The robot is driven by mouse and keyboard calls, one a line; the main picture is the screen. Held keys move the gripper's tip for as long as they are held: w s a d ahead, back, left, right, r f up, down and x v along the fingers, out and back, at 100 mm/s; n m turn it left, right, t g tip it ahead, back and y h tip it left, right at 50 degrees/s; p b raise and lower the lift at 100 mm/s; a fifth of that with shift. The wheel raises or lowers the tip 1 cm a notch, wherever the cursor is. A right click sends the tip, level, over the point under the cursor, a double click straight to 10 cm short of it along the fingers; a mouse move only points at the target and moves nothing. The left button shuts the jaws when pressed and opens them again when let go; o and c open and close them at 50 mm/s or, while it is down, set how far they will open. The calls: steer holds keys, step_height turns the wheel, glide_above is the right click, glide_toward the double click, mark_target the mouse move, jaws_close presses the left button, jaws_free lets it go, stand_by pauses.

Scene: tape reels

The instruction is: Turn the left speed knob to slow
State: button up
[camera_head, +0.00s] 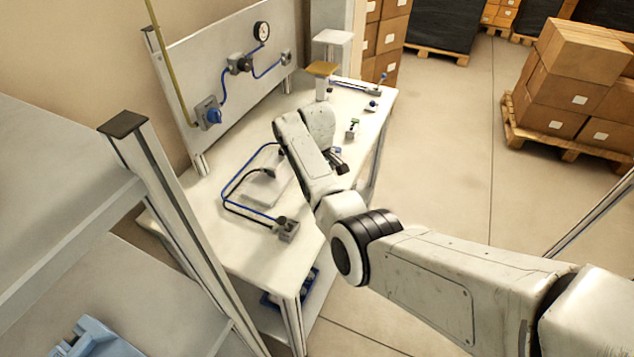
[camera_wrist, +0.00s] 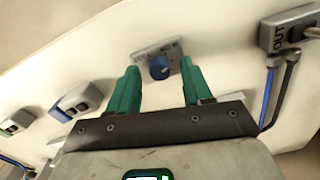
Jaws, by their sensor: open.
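A round blue knob (camera_wrist: 159,68) sits on a small grey plate with dark markings in the wrist view. The markings are too small to read, and I cannot tell its setting. My gripper (camera_wrist: 158,66) is open, its two green fingers framing the knob from either side in the picture. The knob shows between the fingertips; I cannot tell how far it is from them, and no contact is visible. I cannot make out the knob clearly there.
A box marked OUT (camera_wrist: 290,28) with blue and black cables is right of the knob. A switch box (camera_wrist: 77,101) is to its left. An upright panel (camera_head: 240,50) with a gauge (camera_head: 261,32) stands behind the bench. Stacked cartons (camera_head: 570,85) stand at right.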

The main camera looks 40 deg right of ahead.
step_height(320, 180, up, 11)
steer(key=b, duration=0.1)
steer(key=shift+b, duration=0.4)
steer(key=shift+f, duration=0.2)
stand_by(0.4)
